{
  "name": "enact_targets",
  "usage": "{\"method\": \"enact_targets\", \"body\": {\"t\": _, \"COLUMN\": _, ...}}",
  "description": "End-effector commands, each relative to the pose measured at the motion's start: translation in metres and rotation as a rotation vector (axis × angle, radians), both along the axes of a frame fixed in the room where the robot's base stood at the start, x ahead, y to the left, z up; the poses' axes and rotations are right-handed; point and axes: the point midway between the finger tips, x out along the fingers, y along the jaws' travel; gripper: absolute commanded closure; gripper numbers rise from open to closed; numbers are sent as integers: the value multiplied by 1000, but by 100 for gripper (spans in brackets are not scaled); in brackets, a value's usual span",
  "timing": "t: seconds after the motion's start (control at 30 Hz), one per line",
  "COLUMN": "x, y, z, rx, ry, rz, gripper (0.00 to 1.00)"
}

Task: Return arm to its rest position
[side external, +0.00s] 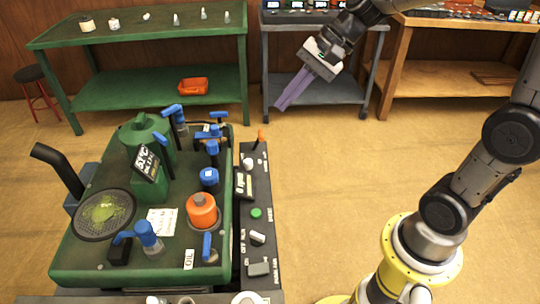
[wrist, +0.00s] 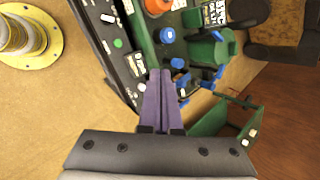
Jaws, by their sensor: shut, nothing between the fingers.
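My gripper (side external: 293,90) is shut and empty, with its purple fingers together. In the side external view it hangs in the air at the upper middle, behind and to the right of the green machine (side external: 100,272), in front of a grey cart. In the wrist view my gripper (wrist: 161,85) points toward the machine's black control panel (wrist: 125,75), which looks some way below it. Nothing is held. The panel (side external: 258,215) carries a green button (side external: 256,212), switches and an orange-tipped lever (side external: 261,137).
The machine carries an orange cap (side external: 201,210), blue handles, a green canister (side external: 146,135) and a round mesh (side external: 103,213). A green table (side external: 140,35), the grey cart (side external: 285,22) and a wooden bench (side external: 440,22) line the back wall.

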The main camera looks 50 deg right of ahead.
Motion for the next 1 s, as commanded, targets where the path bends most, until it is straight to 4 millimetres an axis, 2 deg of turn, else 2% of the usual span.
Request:
{"method": "enact_targets", "body": {"t": 0.03, "x": -20, "y": 9, "z": 10, "rx": -58, "ry": -46, "rz": 69, "gripper": 100}}
{"method": "enact_targets", "body": {"t": 0.1, "x": -46, "y": 15, "z": 18, "rx": -145, "ry": -101, "rz": 163, "gripper": 100}}
{"method": "enact_targets", "body": {"t": 0.23, "x": -94, "y": 19, "z": 25, "rx": -319, "ry": -202, "rz": 341, "gripper": 100}}
{"method": "enact_targets", "body": {"t": 0.4, "x": -148, "y": 8, "z": 18, "rx": -560, "ry": -309, "rz": 563, "gripper": 100}}
{"method": "enact_targets", "body": {"t": 0.5, "x": -171, "y": -5, "z": 9, "rx": -699, "ry": -343, "rz": 681, "gripper": 100}}
{"method": "enact_targets", "body": {"t": 0.6, "x": -186, "y": -22, "z": -5, "rx": -822, "ry": -332, "rz": 791, "gripper": 100}}
{"method": "enact_targets", "body": {"t": 0.7, "x": -191, "y": -33, "z": -16, "rx": -894, "ry": -300, "rz": 887, "gripper": 100}}
{"method": "enact_targets", "body": {"t": 1.0, "x": -190, "y": -35, "z": -15, "rx": -924, "ry": -308, "rz": 938, "gripper": 100}}
